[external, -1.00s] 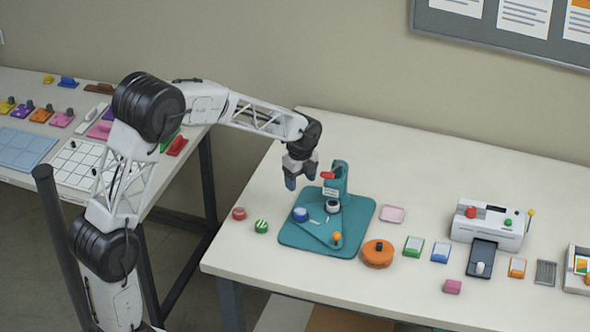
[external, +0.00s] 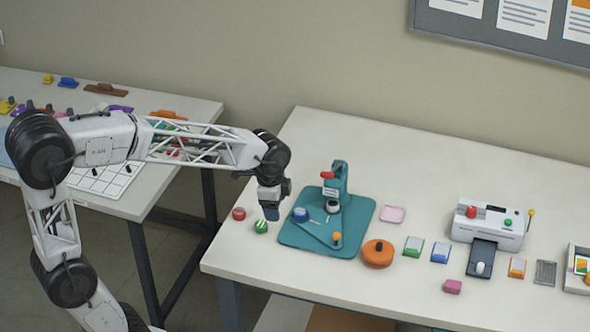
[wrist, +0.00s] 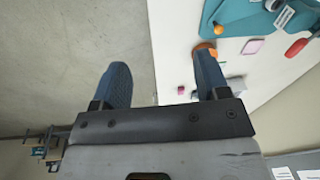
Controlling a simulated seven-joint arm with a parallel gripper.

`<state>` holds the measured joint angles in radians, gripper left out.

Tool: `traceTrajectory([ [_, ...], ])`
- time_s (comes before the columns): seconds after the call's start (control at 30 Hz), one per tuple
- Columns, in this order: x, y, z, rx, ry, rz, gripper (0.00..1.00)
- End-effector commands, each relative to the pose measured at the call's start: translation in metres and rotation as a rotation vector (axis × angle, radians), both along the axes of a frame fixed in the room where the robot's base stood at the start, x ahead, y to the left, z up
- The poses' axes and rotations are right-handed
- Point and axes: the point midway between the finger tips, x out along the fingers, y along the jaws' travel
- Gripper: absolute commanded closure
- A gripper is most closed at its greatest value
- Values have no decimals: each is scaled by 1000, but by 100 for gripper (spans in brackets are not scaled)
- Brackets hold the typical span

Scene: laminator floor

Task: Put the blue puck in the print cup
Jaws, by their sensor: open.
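A blue round piece (external: 300,214), which looks like the blue puck, sits at the left of the teal press base (external: 300,238). A dark round cup with a pale top (external: 332,206) is under the press head; I cannot tell if it is the print cup. My gripper (external: 271,213) is open and empty, left of the blue piece and just behind the green-striped puck (external: 261,226), apparently above the table. In the wrist view its fingers (wrist: 163,78) are apart with nothing between them. The teal base (wrist: 236,12) shows there too; the blue piece does not.
A red puck (external: 238,213) lies near the table's left edge. The press has a red lever (external: 327,175) and an orange knob (external: 337,237). An orange round container (external: 378,254), a pink tray (external: 392,214) and a white machine (external: 488,225) stand to the right. The back of the table is clear.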

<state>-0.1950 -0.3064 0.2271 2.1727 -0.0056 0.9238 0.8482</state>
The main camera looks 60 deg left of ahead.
Motion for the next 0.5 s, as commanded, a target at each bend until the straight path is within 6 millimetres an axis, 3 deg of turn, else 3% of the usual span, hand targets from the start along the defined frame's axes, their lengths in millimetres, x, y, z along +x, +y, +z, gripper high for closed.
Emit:
traceTrajectory([
  [0.2, -59, -39, 11, -29, -38, 170, 32],
  [0.5, -139, -79, 10, -83, -81, 411, 32],
])
